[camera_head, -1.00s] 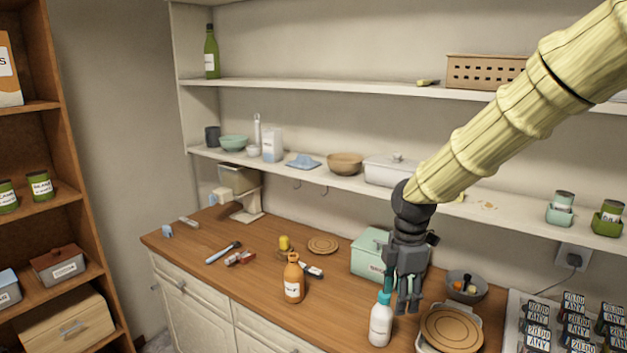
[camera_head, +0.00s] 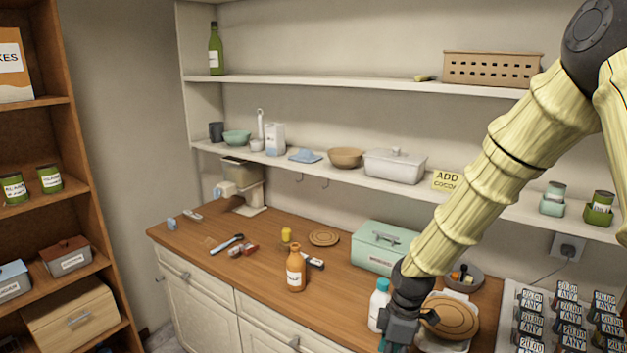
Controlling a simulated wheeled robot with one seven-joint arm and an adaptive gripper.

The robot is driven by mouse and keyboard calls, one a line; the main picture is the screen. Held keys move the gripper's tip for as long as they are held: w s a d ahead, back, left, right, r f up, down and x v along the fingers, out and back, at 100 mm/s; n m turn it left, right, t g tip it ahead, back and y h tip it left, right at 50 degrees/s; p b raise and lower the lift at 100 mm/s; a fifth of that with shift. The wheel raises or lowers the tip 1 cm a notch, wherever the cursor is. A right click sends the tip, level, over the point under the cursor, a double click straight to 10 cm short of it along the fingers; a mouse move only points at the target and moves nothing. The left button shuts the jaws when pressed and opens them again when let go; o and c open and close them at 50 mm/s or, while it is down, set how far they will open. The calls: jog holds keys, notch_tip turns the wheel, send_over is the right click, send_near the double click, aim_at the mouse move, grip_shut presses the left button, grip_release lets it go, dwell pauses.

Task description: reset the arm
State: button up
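My gripper (camera_head: 397,340) is at the bottom of the head view, low at the counter's front edge, just right of and in front of a white bottle with a teal cap (camera_head: 379,304). Its fingers are mostly cut off by the lower frame edge, so I cannot see whether they are open or shut, or whether they hold anything. My bamboo-patterned arm reaches down from the upper right and hides part of the counter and shelf.
The wooden counter (camera_head: 335,285) bears an orange bottle (camera_head: 296,268), a mint green box (camera_head: 384,246) and a round wooden lid (camera_head: 449,314). A rack of price tags (camera_head: 567,318) stands at the right. Shelves line the wall; a brown shelf unit (camera_head: 85,190) stands left.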

jog(key=s+f+m+b, duration=0.1)
jog(key=s+f+m, duration=0.3)
jog(key=s+f, duration=0.5)
jog(key=s+f+m, duration=0.5)
jog(key=s+f, duration=0.1)
jog(key=f, duration=0.7)
jog(key=s+d+f+m, duration=0.2)
jog(key=s+f+m, duration=0.1)
jog(key=s, duration=0.5)
jog(key=s+d+f+m+h+b, duration=0.1)
jog(key=s+d+f+m, duration=0.2)
jog(key=s+f, duration=0.3)
jog(key=shift+s+d+m, duration=0.15)
jog(key=shift+s+m, duration=0.25)
jog(key=shift+s, duration=0.85)
